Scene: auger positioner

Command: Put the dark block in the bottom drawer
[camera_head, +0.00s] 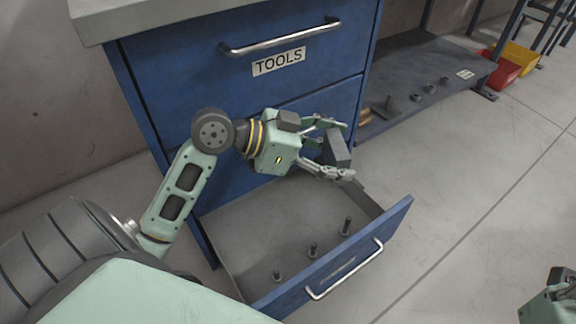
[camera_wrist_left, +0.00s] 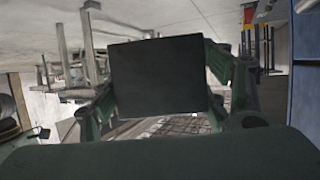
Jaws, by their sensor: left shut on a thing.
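The dark block (camera_head: 337,149) is held between the fingers of my left gripper (camera_head: 335,150), which is shut on it. It is above the far part of the bottom drawer (camera_head: 345,273), which is pulled open. In the left wrist view the dark block (camera_wrist_left: 158,77) fills the middle, with the green fingers of the left gripper (camera_wrist_left: 165,95) on both sides. Several dark bolts (camera_head: 313,251) stand upright on the drawer floor. A small part of my right gripper (camera_head: 548,300) shows at the lower right edge of the head view; its fingertips are cut off.
The blue cabinet (camera_head: 180,75) has a closed upper drawer labelled TOOLS (camera_head: 279,61). A low dark shelf (camera_head: 425,70) at right holds small metal parts. Red (camera_head: 503,72) and yellow (camera_head: 520,57) bins sit at the far right. The floor to the right of the open drawer is clear.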

